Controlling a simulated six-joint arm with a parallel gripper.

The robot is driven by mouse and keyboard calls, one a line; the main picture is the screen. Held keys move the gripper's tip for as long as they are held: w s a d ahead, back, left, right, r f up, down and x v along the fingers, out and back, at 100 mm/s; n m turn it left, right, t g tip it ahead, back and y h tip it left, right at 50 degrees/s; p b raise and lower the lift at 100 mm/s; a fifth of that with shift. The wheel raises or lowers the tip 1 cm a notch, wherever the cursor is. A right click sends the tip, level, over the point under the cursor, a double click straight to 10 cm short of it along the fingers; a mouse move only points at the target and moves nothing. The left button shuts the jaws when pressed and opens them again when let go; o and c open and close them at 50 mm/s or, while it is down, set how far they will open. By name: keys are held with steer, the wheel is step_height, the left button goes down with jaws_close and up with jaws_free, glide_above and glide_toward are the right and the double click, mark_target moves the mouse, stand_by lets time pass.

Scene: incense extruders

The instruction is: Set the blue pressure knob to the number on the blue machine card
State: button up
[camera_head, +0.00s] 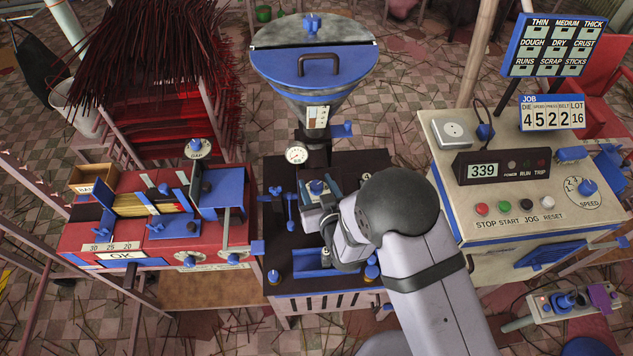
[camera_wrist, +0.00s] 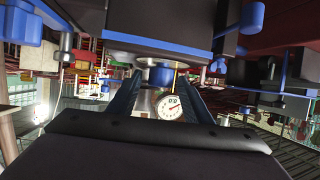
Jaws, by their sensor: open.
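My gripper (camera_head: 322,192) is open above the dark top of the middle machine, below the hopper. A blue knob (camera_head: 317,186), apparently the pressure knob, sits between or just beyond its two dark fingers. In the wrist view the blue knob (camera_wrist: 161,76) shows in the gap between the fingers; I cannot tell whether they touch it. Its pointer and scale are not readable. A round white pressure gauge (camera_head: 297,153) stands behind it and also shows in the wrist view (camera_wrist: 171,107). The blue-framed JOB card (camera_head: 552,113) at the right appears to read 4, 5, 2, 2, 16.
The hopper (camera_head: 315,75) rises behind the gripper. Blue levers (camera_head: 290,211) stand to its left. A red machine (camera_head: 150,235) is at the left. A control console (camera_head: 520,185) with a 339 display, coloured buttons and a speed dial is at the right.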

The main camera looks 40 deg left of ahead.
steer(key=shift+w+a+f, duration=0.1)
steer(key=shift+a, duration=0.05)
steer(key=c, duration=1.1)
steer(key=shift+o, duration=0.2)
steer(key=shift+w+f+n+g+y+b, duration=0.15)
steer(key=shift+n+g+y+b, duration=0.55)
steer(key=shift+n+g+b, duration=0.55)
steer(key=shift+n+g+y+b, duration=0.5)
steer(key=shift+n+g+b, duration=0.15)
steer(key=shift+n+g, duration=1.15)
steer(key=shift+r+g, duration=0.2)
steer(key=shift+g, duration=0.05)
